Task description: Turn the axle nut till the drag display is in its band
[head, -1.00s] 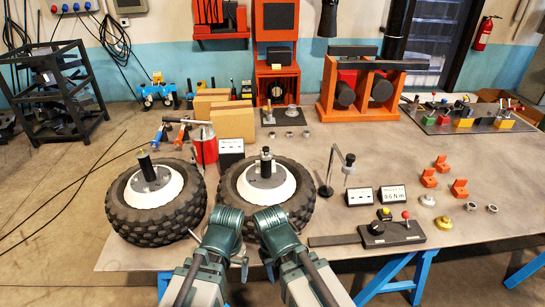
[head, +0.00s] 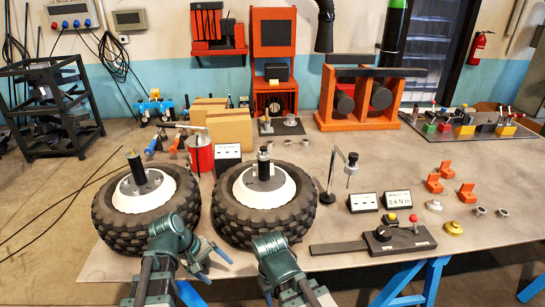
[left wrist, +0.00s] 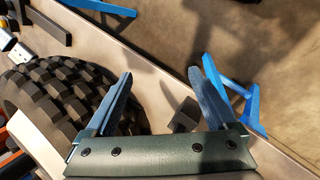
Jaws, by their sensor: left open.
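Two knobby black tyres with white hubs, the left wheel (head: 110,218) and right wheel (head: 300,215), lie flat on the table, each with a dark upright axle, the left axle (head: 138,168) and right axle (head: 263,166). The axle nuts are too small to make out. A display box (head: 398,200) bears small text, not clearly readable. My left gripper (head: 211,265) is open and empty beside the tyres at the table's front edge. In the left wrist view its fingers (left wrist: 165,75) are apart, with tyre tread (left wrist: 60,90) to their left. My right gripper's fingers are unclear in front of the right wheel.
A lever fixture (head: 385,237) lies right of the wheels, with a thin stand (head: 328,180) behind it. Cardboard boxes (head: 230,128) and a red can (head: 201,155) stand behind the wheels. Orange blocks (head: 435,183) and small rings lie at right. Bare table shows between these.

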